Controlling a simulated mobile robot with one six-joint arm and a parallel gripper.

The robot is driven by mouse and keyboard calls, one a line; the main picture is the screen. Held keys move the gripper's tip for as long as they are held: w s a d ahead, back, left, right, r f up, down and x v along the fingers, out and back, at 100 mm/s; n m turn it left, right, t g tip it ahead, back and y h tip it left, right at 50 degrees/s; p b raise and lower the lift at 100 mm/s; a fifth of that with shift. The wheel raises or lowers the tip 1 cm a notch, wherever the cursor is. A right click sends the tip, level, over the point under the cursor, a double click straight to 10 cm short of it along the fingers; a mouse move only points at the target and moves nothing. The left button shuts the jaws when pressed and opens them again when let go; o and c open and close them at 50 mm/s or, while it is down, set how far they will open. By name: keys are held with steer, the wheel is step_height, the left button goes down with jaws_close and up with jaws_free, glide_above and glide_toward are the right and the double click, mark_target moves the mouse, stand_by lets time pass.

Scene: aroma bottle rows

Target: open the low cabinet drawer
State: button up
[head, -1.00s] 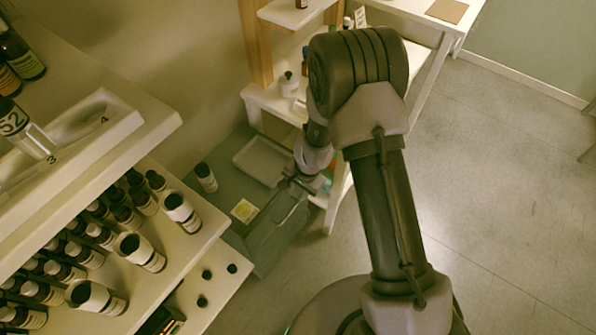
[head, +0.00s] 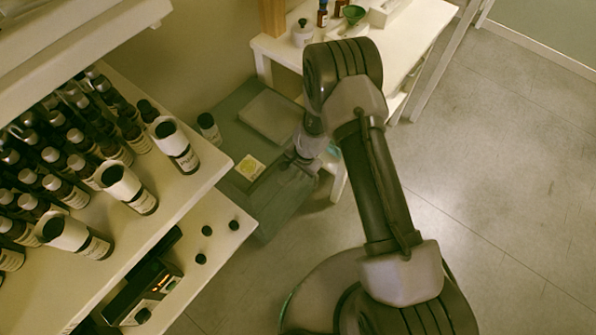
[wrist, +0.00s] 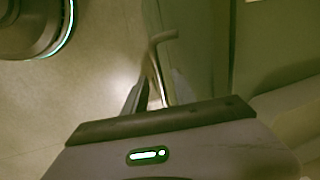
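The low grey-green cabinet (head: 232,187) stands on the floor between the white shelves and the white table. My gripper (head: 290,163) is down at its front face, and my arm hides part of it. In the wrist view a bent metal bar handle (wrist: 158,62) runs down beside the grey-green drawer front (wrist: 197,50). My gripper (wrist: 156,95) has its fingertips around the lower end of that handle. How tightly they close on it is not clear. No gap at the drawer's edge can be made out.
A small dark bottle (head: 209,128), a yellow note (head: 250,168) and a pale tray (head: 271,117) are on the cabinet top. Shelves of bottles (head: 175,146) stand close at left, a white table (head: 420,30) behind. The floor (head: 490,190) at right is clear.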

steer(key=shift+c, duration=0.2)
jaws_close()
stand_by(1.1)
